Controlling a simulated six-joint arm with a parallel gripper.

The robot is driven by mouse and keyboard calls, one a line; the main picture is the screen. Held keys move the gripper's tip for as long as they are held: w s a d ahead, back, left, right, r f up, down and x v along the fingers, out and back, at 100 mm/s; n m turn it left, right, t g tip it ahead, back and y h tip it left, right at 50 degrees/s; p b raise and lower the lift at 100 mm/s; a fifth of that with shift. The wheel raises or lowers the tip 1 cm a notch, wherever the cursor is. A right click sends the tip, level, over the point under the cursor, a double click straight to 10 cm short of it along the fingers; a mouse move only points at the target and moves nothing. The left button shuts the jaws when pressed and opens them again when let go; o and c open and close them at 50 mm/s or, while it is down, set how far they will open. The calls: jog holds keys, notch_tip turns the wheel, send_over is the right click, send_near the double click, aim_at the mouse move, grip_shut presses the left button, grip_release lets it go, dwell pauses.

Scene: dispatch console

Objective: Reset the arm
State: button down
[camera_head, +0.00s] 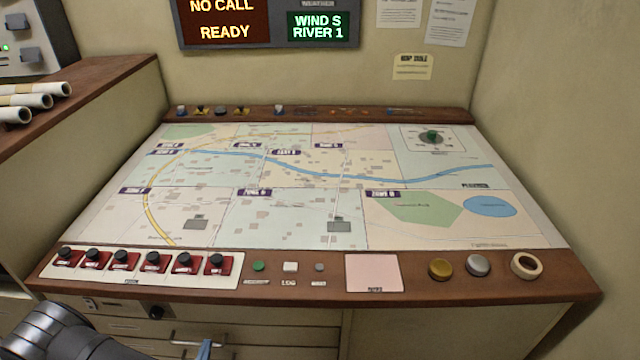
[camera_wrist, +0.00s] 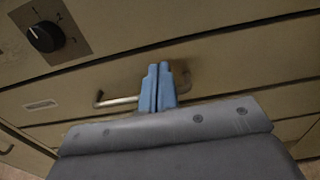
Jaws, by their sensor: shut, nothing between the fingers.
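My gripper (camera_wrist: 158,88) has blue fingers pressed together, with nothing between them. In the wrist view it is in front of a drawer's metal bar handle (camera_wrist: 112,102), covering the handle's middle; I cannot tell whether it touches. In the head view a blue fingertip of my gripper (camera_head: 205,349) shows at the bottom edge, below the console front and just under the drawer handle (camera_head: 196,342). My dark arm (camera_head: 48,332) enters at the lower left.
A black dial (camera_wrist: 44,39) sits on the front panel. Above are the console's wooden front edge (camera_head: 560,288), several red switches with black knobs (camera_head: 124,258), a pink note pad (camera_head: 374,273) and a tape roll (camera_head: 526,265). The map surface (camera_head: 290,220) is clear of my arm.

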jog(key=shift+w, duration=2.05)
jog(key=shift+s, duration=0.1)
jog(key=s, duration=1.3)
send_near(212, 325)
jog(key=w, duration=0.6)
jog(key=shift+w+d+r, duration=0.1)
jog(key=shift+w, duration=0.25)
dwell(1.7)
dwell(1.1)
